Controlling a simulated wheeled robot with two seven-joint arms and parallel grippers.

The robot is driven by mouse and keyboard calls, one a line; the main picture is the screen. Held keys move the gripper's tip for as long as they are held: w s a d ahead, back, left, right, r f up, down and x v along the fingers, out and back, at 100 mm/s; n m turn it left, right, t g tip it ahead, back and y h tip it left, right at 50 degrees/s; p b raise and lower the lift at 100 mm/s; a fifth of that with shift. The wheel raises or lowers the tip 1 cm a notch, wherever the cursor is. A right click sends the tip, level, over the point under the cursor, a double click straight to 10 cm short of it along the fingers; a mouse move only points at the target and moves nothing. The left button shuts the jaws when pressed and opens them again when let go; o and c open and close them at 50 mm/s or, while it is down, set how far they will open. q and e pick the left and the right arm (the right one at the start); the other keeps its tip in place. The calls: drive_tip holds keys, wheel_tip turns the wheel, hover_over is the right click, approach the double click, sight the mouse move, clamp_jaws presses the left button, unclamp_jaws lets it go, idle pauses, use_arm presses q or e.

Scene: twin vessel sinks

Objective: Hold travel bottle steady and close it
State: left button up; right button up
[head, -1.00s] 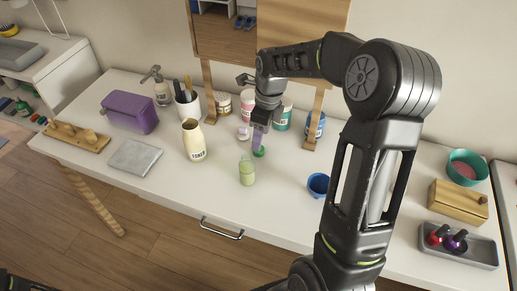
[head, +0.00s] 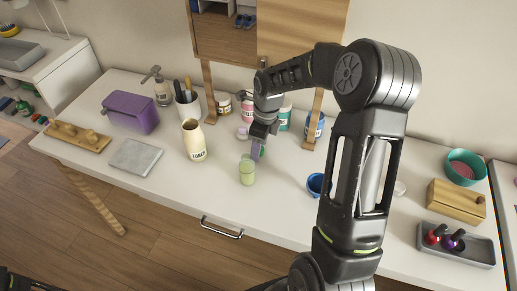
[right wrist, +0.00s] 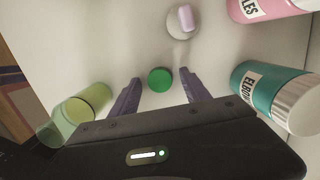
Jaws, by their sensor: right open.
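The travel bottle (head: 247,174) is pale green and see-through. It stands upright on the white counter with no cap on it. It also shows at the left of the right wrist view (right wrist: 82,108), outside my fingers. The small round green cap (right wrist: 160,78) lies on the counter behind the bottle. In the head view my gripper mostly hides it. My right gripper (right wrist: 161,82) is open and points down, its purple-grey fingers on either side of the cap with gaps showing. The gripper (head: 257,146) is just behind the bottle in the head view. My left gripper is out of sight.
The cream toner bottle (head: 194,140) stands left of the travel bottle. A teal jar (right wrist: 270,90) and a pink jar (right wrist: 272,8) stand close to my right gripper. A blue cup (head: 316,184) is to the right. The counter in front of the toner is clear.

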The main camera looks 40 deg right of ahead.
idle(0.3)
clamp_jaws()
idle(0.5)
